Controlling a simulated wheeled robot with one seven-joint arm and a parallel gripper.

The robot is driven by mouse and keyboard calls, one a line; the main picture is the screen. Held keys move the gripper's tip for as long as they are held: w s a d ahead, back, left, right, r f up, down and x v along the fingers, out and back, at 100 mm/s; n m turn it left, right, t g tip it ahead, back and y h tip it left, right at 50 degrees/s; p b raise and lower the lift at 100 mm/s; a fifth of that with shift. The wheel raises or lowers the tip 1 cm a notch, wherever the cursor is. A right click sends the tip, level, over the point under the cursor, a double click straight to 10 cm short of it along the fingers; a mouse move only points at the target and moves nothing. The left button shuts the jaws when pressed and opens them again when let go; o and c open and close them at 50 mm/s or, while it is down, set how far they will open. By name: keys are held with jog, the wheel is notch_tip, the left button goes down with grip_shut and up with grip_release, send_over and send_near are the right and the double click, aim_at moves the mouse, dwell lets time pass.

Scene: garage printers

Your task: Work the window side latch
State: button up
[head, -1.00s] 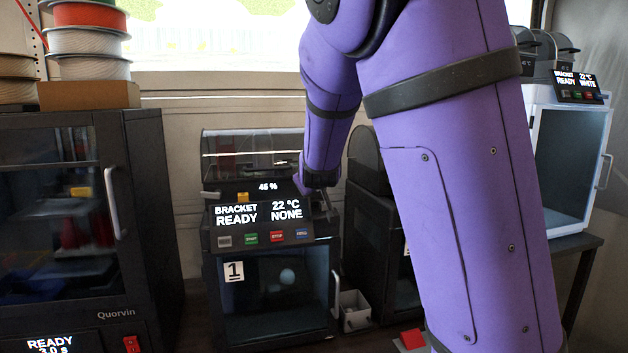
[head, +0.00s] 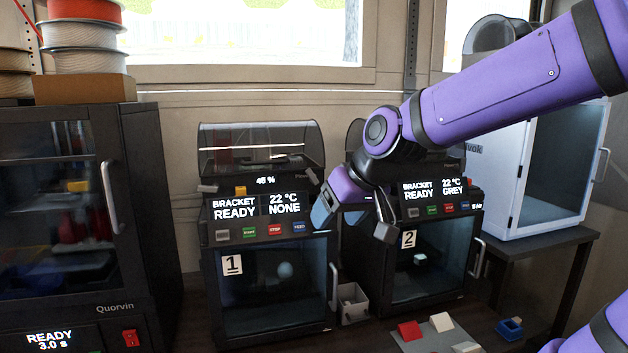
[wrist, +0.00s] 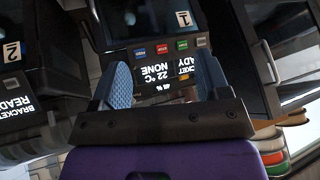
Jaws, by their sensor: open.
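Printer 1 (head: 265,240) stands in the middle of the head view, with a clear domed lid (head: 262,150) and a screen reading BRACKET READY, NONE. A small grey tab (head: 207,188) sticks out at the left of its lid base, and another (head: 313,176) at the right. I cannot tell which tab, if either, is the window side latch, or how it is set. My gripper (head: 353,220) is open and empty, in front of the gap between printer 1 and printer 2. In the wrist view my gripper (wrist: 163,75) has its blue pads apart, with printer 1's panel beyond, upside down.
Printer 2 (head: 400,268) stands close on the right, partly behind my arm. A small grey bin (head: 352,304) sits between the printers. A dark cabinet (head: 130,200) is left, a white cabinet (head: 515,190) right. Small coloured parts lie on the bench in front.

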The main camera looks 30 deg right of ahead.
jog(key=s+a+h, duration=0.1)
jog(key=s+h, duration=0.1)
jog(key=s, duration=0.2)
jog(key=w+d+f+m+t, duration=0.1)
jog(key=w+d+f+m, duration=0.3)
jog(key=w, duration=0.6)
jog(key=w+d+f+m+t, duration=0.1)
jog(key=w+f, duration=0.6)
jog(key=w, duration=0.2)
jog(key=w+d+r+m+t, duration=0.1)
jog(key=w+d+m+t, duration=0.1)
jog(key=w+d, duration=0.1)
jog(key=w+d+r+m+y, duration=0.1)
jog(key=shift+w+d+r+t, duration=0.25)
jog(key=shift+w+r+t, duration=0.05)
jog(key=shift+r+t, duration=0.1)
jog(key=m+t, duration=0.3)
jog(key=t, duration=0.1)
send_near(311, 178)
jog(key=shift+x, duration=4.35)
jog(key=shift+f, duration=0.1)
jog(key=c, duration=0.6)
